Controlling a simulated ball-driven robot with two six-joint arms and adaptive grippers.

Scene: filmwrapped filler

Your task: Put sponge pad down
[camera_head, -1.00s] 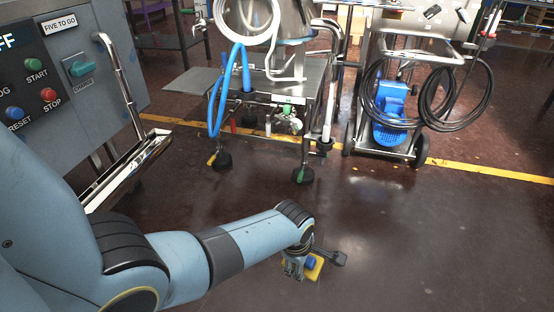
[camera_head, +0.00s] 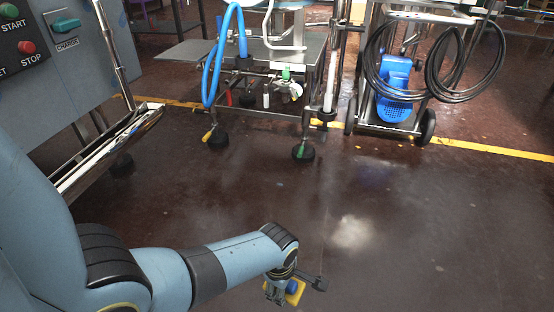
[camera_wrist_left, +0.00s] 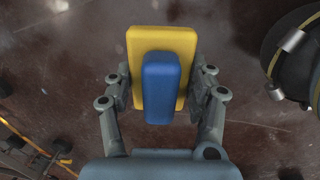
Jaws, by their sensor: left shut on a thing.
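The sponge pad is a yellow block with a blue block on it. In the left wrist view its yellow part (camera_wrist_left: 183,42) sits between the two fingers and its blue part (camera_wrist_left: 161,88) faces the camera. My left gripper (camera_wrist_left: 160,90) is shut on the pad's sides. In the head view the left gripper (camera_head: 279,292) is low in the lower middle, with the pad (camera_head: 294,292) showing yellow and blue beside it. The pad is over the dark floor, and I cannot tell its height. My right gripper is not in view.
The dark, shiny floor (camera_head: 420,230) is clear to the right. A grey control panel (camera_head: 70,75) with a metal chute (camera_head: 108,155) stands at left. A steel wheeled stand (camera_head: 283,85) and a cart with a blue motor (camera_head: 393,90) stand at the back by a yellow floor line (camera_head: 480,148).

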